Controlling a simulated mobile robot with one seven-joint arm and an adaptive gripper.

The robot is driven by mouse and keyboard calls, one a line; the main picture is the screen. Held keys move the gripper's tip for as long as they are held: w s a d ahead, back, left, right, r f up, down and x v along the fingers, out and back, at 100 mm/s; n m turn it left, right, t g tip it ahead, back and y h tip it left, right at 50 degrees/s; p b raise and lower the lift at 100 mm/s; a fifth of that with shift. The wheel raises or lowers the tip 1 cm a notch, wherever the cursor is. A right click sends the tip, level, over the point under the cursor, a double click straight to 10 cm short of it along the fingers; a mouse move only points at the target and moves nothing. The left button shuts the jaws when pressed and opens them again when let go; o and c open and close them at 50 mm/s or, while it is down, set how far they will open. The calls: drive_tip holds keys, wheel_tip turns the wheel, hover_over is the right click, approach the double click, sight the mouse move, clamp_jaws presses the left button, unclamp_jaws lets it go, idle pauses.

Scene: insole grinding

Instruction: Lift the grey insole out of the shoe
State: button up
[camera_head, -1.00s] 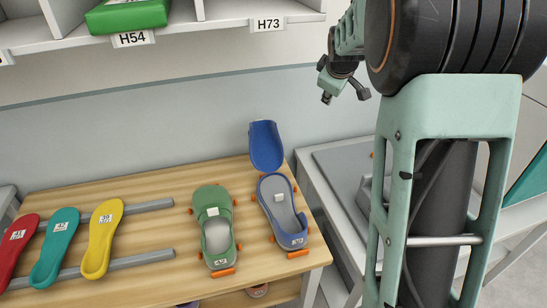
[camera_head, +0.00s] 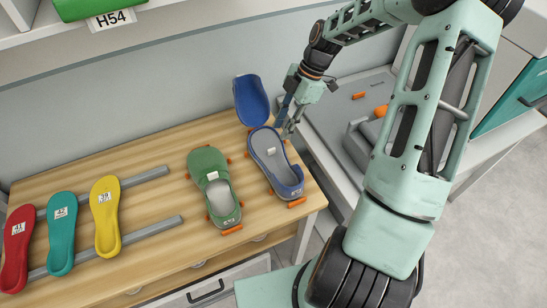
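A blue shoe (camera_head: 291,189) stands at the right end of the wooden table, its blue upper flap (camera_head: 251,100) raised behind it. Inside lies a grey insole (camera_head: 277,170) with a small white label near its far end. A green shoe (camera_head: 207,160) stands to its left and also shows a grey inside (camera_head: 221,200). My gripper (camera_head: 287,130) points down beside the far right edge of the blue shoe, close to the raised flap. Its fingers are small here; I cannot tell whether they touch the shoe or how far apart they are.
Red (camera_head: 17,245), teal (camera_head: 62,235) and yellow (camera_head: 105,215) insoles lie on grey rails at the left of the table (camera_head: 150,225). A grey side bench (camera_head: 350,110) with an orange part (camera_head: 381,111) stands to the right. A shelf is at upper left.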

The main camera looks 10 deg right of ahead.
sight(273, 148)
drive_tip(key=x, duration=0.4)
drive_tip(key=p+x, duration=0.1)
drive_tip(key=x, duration=0.3)
drive_tip(key=shift+w+f, duration=0.2)
drive_tip(key=shift+f, duration=0.15)
drive_tip(key=shift+c, duration=0.7)
clamp_jaws()
